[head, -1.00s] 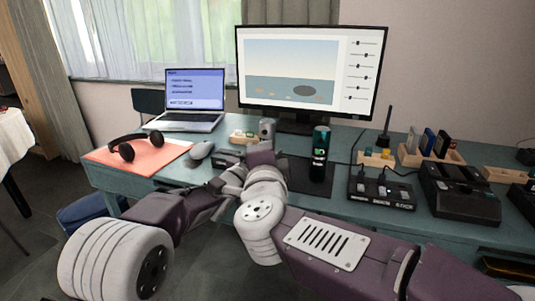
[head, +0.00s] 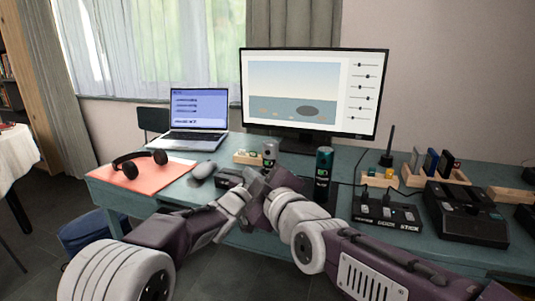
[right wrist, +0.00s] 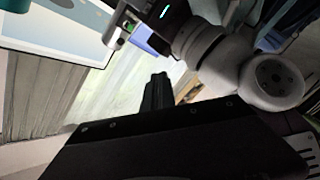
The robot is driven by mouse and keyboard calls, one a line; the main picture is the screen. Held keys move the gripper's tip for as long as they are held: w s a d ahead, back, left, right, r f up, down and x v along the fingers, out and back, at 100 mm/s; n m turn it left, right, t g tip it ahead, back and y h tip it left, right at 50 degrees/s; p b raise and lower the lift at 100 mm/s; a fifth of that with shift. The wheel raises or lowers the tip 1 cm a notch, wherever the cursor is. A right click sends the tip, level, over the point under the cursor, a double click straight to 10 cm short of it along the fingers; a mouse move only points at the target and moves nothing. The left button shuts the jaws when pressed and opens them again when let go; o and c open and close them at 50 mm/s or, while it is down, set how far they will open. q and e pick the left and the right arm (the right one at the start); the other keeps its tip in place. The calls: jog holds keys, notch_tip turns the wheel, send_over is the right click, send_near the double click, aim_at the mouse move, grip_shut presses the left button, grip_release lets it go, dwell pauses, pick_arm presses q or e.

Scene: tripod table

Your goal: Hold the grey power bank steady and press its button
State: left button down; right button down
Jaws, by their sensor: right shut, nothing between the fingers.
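I cannot pick out the grey power bank for certain; the space around my grippers is crowded and partly hidden by them. My right gripper (head: 258,184) is shut at the middle of the desk's front; its dark fingers also show in the right wrist view (right wrist: 158,92) with nothing between them. My left gripper (head: 240,196) is close beside it on the left, and its jaws are hidden. In the right wrist view a dark part with a small cyan light (right wrist: 164,13) shows by my left wrist; I cannot tell what it is.
A dark box (head: 228,179) lies just behind my grippers. A silver cylinder (head: 269,157) and a dark can (head: 323,174) stand near them. A mouse (head: 203,170), headphones (head: 140,162), laptop (head: 198,118) and monitor (head: 315,92) surround them. A switch box (head: 386,212) lies right.

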aim_at(268, 158)
jog(key=shift+w+d, duration=0.45)
jog(key=shift+w, duration=0.95)
jog(key=shift+w+d, duration=0.5)
jog(key=shift+w, duration=0.85)
jog(key=shift+w+d, duration=0.45)
jog(key=shift+w, duration=0.95)
jog(key=shift+w, duration=0.1)
jog(key=shift+w+d, duration=0.15)
jog(key=shift+w, duration=0.15)
jog(key=shift+w+d, duration=0.1)
jog(key=shift+w, duration=0.25)
jog(key=shift+s, duration=0.1)
jog(key=shift+s+a, duration=0.25)
jog(key=shift+s, duration=0.4)
